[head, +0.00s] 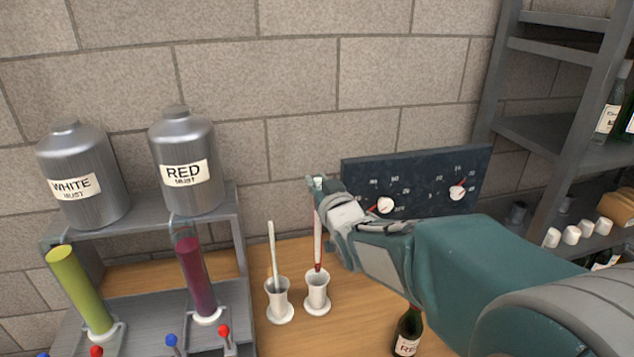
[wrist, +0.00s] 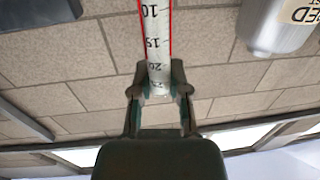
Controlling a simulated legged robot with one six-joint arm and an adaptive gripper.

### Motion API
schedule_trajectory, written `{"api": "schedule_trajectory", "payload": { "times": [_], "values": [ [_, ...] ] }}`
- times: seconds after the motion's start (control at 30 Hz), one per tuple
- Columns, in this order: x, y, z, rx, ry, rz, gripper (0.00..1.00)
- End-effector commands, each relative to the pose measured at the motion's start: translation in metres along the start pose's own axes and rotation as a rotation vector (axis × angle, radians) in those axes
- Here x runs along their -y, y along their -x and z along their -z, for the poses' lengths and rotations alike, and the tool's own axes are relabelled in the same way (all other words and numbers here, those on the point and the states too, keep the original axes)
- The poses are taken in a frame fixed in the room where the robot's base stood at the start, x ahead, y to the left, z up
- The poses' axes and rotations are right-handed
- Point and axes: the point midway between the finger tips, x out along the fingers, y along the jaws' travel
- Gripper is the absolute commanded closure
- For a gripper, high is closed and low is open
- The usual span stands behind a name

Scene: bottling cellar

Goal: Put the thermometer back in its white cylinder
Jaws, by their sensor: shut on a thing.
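My gripper (head: 318,183) is shut on the upper end of the thermometer (head: 318,240), a thin white stick with red edges and a red lower tip. The thermometer hangs roughly upright. In the wrist view the thermometer (wrist: 157,40) shows its number scale between the fingers of my gripper (wrist: 160,88). Two white cylinders stand on the wooden table. The right white cylinder (head: 317,295) is directly below the thermometer, whose red tip appears at its mouth; I cannot tell whether it is inside. The left white cylinder (head: 279,303) holds a pale stick (head: 273,250).
A metal stand (head: 150,235) with white-must and red-must tanks and two filled tubes is at left. A dark dial panel (head: 420,178) stands behind my arm. A bottle (head: 408,335) stands at the front, partly hidden by my arm. Shelves (head: 545,135) are at right.

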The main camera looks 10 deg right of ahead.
Motion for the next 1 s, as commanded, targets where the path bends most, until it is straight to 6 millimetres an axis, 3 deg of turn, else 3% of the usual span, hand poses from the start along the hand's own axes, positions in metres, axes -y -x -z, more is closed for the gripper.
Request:
{"api": "schedule_trajectory", "payload": {
  "times": [1.0],
  "values": [
    [0.000, 0.000, -0.022, 0.000, 0.000, 0.000, 1.00]
  ]
}}
